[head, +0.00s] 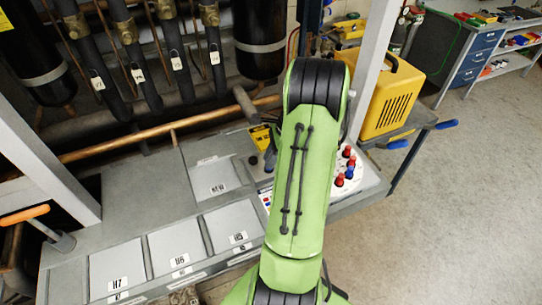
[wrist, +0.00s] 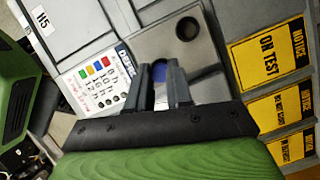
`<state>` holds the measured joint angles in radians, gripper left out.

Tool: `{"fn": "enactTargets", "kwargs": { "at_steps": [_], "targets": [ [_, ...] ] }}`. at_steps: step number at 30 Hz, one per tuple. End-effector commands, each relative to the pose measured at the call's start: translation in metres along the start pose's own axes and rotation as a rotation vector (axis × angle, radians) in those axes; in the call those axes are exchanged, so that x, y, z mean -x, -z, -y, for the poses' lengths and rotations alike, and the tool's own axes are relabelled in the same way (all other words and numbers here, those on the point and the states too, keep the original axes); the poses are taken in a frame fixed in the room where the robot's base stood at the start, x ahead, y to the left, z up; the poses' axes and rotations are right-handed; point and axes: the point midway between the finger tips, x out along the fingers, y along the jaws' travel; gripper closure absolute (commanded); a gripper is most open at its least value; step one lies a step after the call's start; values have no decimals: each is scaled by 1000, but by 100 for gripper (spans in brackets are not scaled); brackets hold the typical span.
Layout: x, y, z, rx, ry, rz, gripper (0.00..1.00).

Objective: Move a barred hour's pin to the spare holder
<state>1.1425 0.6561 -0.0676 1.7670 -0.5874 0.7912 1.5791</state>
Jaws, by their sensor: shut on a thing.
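In the wrist view my gripper (wrist: 160,70) has its two dark fingers shut on a blue pin (wrist: 159,72), of which only a small part shows between them. A grey metal plate (wrist: 150,42) lies beyond the fingertips, with one round dark hole (wrist: 187,28) in it. I cannot tell whether the pin's lower end is in the plate or above it. A white card (wrist: 100,82) with red, green, blue and yellow squares lies left of the fingers. In the head view my arm hides the gripper; red pins (head: 347,151) and a blue pin (head: 349,172) stand right of it.
Yellow notice plates (wrist: 270,55), one reading ON TEST, lie right of the gripper. Grey lidded panels labelled H7 (head: 116,268) and H6 (head: 176,250) run along the front. A white upright post (head: 370,60) and a yellow case (head: 392,95) stand close behind my arm.

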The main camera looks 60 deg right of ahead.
Motion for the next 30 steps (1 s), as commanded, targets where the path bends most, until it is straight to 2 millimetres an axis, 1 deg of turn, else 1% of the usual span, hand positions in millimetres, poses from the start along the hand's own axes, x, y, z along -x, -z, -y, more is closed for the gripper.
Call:
{"fn": "enactTargets", "kwargs": {
  "at_steps": [21,22,27,28,30],
  "targets": [
    [-4,2,0,1,0,0,100],
    [-4,2,0,1,0,0,78],
    [-4,2,0,1,0,0,52],
    [-4,2,0,1,0,0,50],
    [-4,2,0,1,0,0,50]
  ]
}}
